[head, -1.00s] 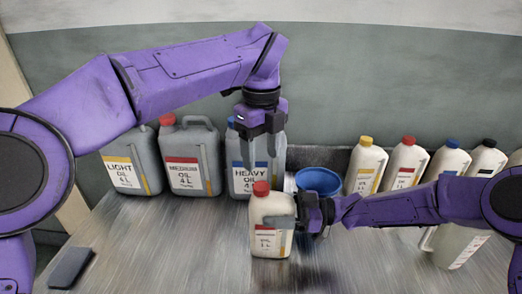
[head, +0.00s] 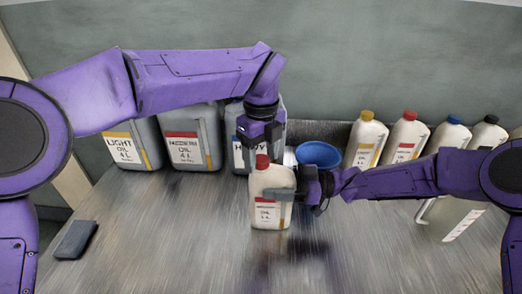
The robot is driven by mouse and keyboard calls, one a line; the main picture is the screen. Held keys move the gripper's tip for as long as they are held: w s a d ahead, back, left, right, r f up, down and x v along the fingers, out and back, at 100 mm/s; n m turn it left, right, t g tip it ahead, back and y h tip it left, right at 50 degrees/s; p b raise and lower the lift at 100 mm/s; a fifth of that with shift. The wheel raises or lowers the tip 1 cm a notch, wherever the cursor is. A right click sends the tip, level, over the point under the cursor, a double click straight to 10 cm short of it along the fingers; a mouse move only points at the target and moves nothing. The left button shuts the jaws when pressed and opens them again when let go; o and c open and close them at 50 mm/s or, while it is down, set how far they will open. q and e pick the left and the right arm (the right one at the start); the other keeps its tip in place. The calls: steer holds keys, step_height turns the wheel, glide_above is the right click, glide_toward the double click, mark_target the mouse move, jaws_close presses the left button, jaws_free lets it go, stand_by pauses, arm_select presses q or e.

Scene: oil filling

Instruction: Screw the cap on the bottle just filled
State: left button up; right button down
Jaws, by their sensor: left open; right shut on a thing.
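A white bottle (head: 268,190) with a red-marked label stands upright near the middle of the head view. A red cap (head: 262,161) sits on its neck; I cannot tell how tightly. My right gripper (head: 299,184) is shut on the bottle, gripping it from the right side. A dark shadow lies on the table below the bottle, and the bottle appears raised. My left gripper (head: 260,145) is open and points down just above the cap. Its fingers are close to the cap, and I cannot tell whether they touch it.
Large grey oil jugs (head: 193,138) stand at the back left. A blue funnel-like container (head: 319,155) is behind my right gripper. White bottles with yellow (head: 366,145), red (head: 404,145), blue and black caps line the back right. A dark flat object (head: 75,240) lies front left. The front table is clear.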

arm_select(q)
steer(key=c, duration=1.1)
steer(key=m, duration=1.1)
steer(key=shift+m, duration=0.3)
steer(key=o, duration=1.2)
steer(key=shift+o, duration=0.2)
step_height(320, 180, up, 12)
arm_select(e)
jaws_free()
